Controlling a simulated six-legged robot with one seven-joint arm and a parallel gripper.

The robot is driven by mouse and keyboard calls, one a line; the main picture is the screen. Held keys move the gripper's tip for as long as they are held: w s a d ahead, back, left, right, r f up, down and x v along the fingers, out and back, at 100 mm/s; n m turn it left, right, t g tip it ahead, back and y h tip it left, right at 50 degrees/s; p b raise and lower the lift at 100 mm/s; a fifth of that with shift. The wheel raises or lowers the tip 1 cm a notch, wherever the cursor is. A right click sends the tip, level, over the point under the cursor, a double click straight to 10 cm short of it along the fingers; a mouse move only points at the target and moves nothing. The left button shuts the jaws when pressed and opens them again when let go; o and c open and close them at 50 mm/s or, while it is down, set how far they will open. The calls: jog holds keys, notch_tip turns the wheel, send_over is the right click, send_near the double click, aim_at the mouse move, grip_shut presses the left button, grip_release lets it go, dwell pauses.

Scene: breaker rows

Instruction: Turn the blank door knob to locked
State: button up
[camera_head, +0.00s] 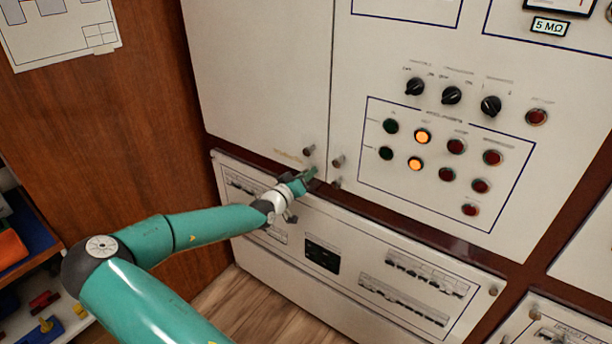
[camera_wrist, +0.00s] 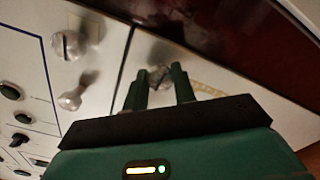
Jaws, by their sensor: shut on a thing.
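The plain blank door (camera_head: 262,75) fills the upper left of the cabinet in the head view. Its small metal knob (camera_wrist: 160,77) sits between my two dark fingers in the wrist view. My gripper (camera_head: 311,174) is shut on this knob at the door's lower right corner, as the wrist view also shows (camera_wrist: 158,88). The fingers cover most of the knob, and I cannot tell which way it points. Another knob (camera_head: 309,149) on the blank door stands free just above my gripper.
The door to the right has its own knobs (camera_head: 338,160), close beside my gripper. That door carries black rotary switches (camera_head: 451,95) and several round lamps or buttons. A breaker panel (camera_head: 345,270) lies below a dark red strip. A wooden wall (camera_head: 130,120) stands on the left.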

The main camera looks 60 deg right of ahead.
jog(key=shift+n, duration=0.3)
jog(key=o, duration=1)
jog(key=shift+a, duration=0.1)
jog(key=a, duration=0.4)
jog(key=w+a, duration=0.1)
jog(key=a, duration=0.4)
jog(key=w+a, duration=0.1)
jog(key=a, duration=0.3)
jog(key=shift+a, duration=0.2)
